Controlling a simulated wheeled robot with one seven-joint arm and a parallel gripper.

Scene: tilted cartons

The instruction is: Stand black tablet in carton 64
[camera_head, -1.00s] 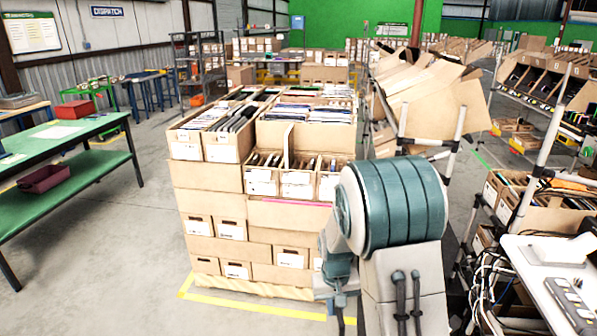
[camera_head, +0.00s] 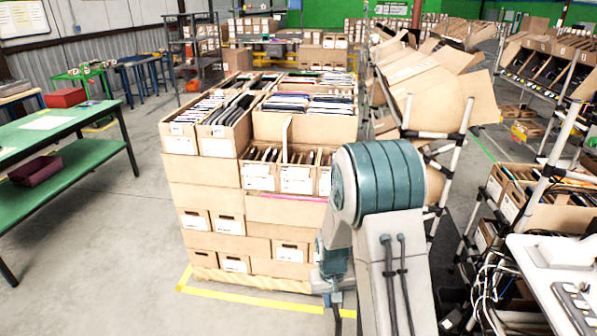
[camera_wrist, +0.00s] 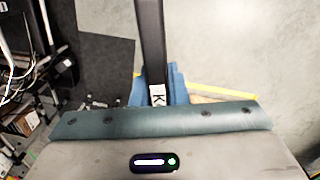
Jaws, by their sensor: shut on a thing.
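My gripper (camera_wrist: 158,84) shows in the wrist view with its blue fingers on either side of the black tablet (camera_wrist: 151,38). It is shut on the tablet, which I see edge-on as a dark narrow bar running up out of the picture. A small white label with a dark "K" shows near the fingers. Bare grey floor lies behind the tablet. In the head view my arm stands in front of the carton stack, and neither gripper nor tablet can be made out there. I cannot read which carton is 64.
A tall stack of cartons (camera_head: 212,177) with filled open cartons on top stands left of my arm. Tilted cartons (camera_head: 437,98) lie on a white-tubed rack to the right. A green table (camera_head: 95,158) stands at left. The floor between table and stack is clear.

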